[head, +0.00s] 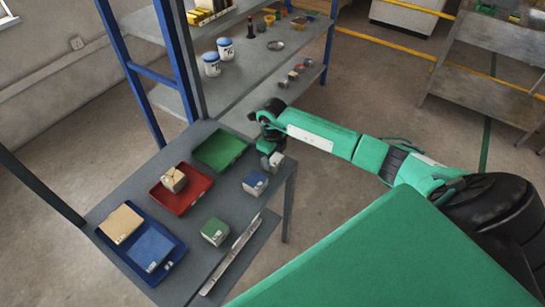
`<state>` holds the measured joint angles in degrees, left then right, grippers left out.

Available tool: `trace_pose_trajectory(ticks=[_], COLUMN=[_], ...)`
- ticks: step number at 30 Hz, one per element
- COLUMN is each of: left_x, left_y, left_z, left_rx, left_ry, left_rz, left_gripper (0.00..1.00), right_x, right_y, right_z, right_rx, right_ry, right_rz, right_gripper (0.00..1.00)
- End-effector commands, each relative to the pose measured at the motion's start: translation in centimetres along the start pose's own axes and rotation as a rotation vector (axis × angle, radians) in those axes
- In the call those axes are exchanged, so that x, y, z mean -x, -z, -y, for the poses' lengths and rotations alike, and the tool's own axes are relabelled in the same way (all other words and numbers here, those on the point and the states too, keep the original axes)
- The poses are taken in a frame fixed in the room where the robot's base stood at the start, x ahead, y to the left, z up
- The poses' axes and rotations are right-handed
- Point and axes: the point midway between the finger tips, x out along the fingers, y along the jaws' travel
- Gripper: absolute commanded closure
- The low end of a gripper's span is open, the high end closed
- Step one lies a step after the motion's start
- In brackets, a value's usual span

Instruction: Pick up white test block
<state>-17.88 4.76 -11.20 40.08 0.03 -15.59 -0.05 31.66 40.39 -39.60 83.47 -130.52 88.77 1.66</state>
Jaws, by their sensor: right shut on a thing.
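My right gripper (268,150) reaches in from the right over the table's right corner. It is shut on a small whitish-grey block, the white test block (277,160), whose pale face shows below the fingers. Whether the block touches the table or hangs just above it, I cannot tell. The fingertips are small and partly hidden by the wrist. My left gripper is not in view.
On the grey table (222,262) stand a blue-topped block (255,182), a green-topped block (215,231), an empty green tray (220,150), a red tray (206,186) with a beige block (174,180), and a blue tray (180,243) with tiles. A shelf (235,85) stands behind.

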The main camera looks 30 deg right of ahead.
Motion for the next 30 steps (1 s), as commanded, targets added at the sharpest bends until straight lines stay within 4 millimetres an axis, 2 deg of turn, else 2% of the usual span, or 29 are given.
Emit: trace_pose_trajectory(ticks=[1, 22, 30], left_x=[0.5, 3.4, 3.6], left_y=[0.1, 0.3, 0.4], left_z=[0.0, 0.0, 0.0], left_rx=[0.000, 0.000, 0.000], left_ry=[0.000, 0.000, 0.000], left_rz=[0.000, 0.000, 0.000], left_gripper=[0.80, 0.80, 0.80], right_x=[0.8, 5.6, 6.1], right_y=[-0.1, -0.1, 0.0], right_z=[0.1, 0.0, 0.0], right_rx=[0.000, 0.001, 0.000], right_ry=[0.001, 0.002, 0.001], right_rz=[0.002, 0.002, 0.001], right_gripper=[0.66, 0.66, 0.66])
